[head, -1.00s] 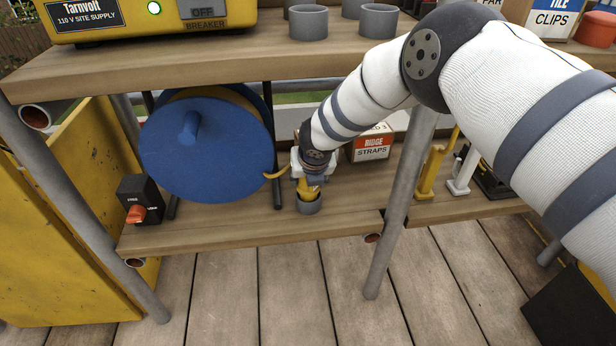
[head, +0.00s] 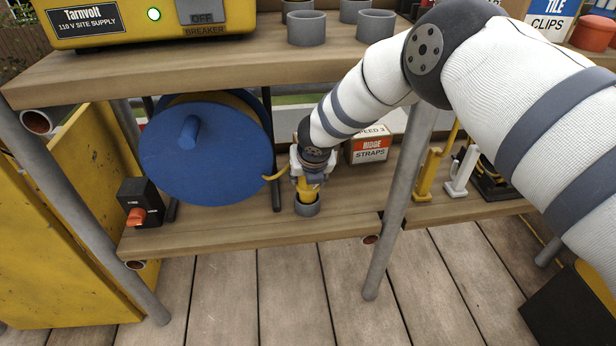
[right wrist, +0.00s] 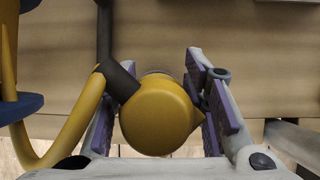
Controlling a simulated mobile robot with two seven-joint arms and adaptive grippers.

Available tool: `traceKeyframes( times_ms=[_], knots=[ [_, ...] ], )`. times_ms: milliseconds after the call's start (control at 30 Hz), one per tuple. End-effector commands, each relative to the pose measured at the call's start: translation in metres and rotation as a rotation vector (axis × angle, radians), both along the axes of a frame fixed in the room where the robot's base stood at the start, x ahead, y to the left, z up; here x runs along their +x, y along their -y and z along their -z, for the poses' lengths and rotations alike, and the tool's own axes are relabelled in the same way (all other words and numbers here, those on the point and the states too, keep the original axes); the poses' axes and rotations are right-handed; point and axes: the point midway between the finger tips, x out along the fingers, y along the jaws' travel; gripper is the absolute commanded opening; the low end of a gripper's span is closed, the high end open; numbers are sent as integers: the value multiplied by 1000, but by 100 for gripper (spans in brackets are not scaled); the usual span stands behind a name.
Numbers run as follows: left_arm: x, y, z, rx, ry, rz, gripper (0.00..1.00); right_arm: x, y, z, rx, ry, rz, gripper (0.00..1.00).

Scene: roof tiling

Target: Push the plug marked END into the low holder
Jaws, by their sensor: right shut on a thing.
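A yellow plug (head: 308,190) stands roughly upright with its lower end at or inside the grey ring of the low holder (head: 307,207) on the lower shelf. How deep it sits I cannot tell. No END mark is legible. My right gripper (head: 311,176) is shut on the plug from above. In the right wrist view the plug's round yellow top (right wrist: 158,116) lies between the purple-padded fingers, and a yellow cable (right wrist: 76,125) leaves it through a dark sleeve. The holder is mostly hidden there. My left gripper is not in view.
A blue cable reel (head: 205,150) stands left of the plug, with a black switch box (head: 140,202) beyond it. A ridge straps box (head: 369,146) is behind to the right. The upper shelf (head: 230,72) and a grey post (head: 397,200) bound the space. Grey cups (head: 306,28) stand above.

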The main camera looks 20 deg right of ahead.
Motion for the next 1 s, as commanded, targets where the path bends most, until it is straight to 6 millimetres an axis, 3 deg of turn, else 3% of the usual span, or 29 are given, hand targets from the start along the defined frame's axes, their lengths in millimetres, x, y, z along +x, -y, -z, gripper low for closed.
traceKeyframes(
  times_ms=[1000],
  knots=[
    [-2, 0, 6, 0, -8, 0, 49, 3, -1, 10, 0, 2, -1, 6]
  ],
)
